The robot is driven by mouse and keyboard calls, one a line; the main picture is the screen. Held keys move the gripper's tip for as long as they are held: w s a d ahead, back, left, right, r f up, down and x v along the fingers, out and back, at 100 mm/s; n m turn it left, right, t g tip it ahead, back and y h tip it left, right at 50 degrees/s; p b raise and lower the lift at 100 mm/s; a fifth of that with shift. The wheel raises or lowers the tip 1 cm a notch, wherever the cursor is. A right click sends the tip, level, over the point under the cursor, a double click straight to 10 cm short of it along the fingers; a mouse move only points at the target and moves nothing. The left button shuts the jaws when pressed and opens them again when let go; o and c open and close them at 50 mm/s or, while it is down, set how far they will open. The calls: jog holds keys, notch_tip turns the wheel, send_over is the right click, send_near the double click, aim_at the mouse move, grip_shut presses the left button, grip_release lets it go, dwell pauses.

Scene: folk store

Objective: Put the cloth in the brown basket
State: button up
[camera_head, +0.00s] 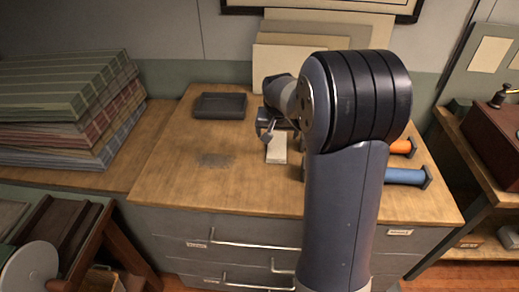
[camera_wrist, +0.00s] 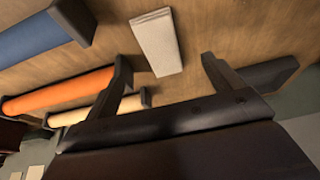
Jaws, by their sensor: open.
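A small pale folded piece, which looks like the cloth (camera_head: 276,150), lies flat on the wooden top of the drawer cabinet, partly behind my arm. In the wrist view the cloth (camera_wrist: 157,42) lies beyond and between my fingertips, not gripped. My gripper (camera_head: 268,131) is open above the cabinet top by the cloth's far end; its two spread fingers show in the wrist view (camera_wrist: 166,62). No brown basket shows clearly; a tan container (camera_head: 102,280) at the lower left edge is too cut off to tell.
A dark shallow tray (camera_head: 220,106) sits left of my gripper. Blue (camera_head: 403,176) and orange (camera_head: 401,147) rolls lie to the right, partly behind my arm. Stacked checked fabrics (camera_head: 70,105) stand at the left. The cabinet top's front left is clear.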

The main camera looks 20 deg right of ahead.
send_over(277, 150)
jog(key=s+a, duration=0.1)
jog(key=s, duration=0.1)
notch_tip(277, 150, down, 5)
jog(key=shift+f+p, duration=0.1)
jog(key=shift+p, duration=0.3)
jog(key=shift+p+x, duration=0.9)
jog(key=shift+x, duration=1.7)
jog(key=shift+s, duration=0.15)
jog(key=c, duration=1.2)
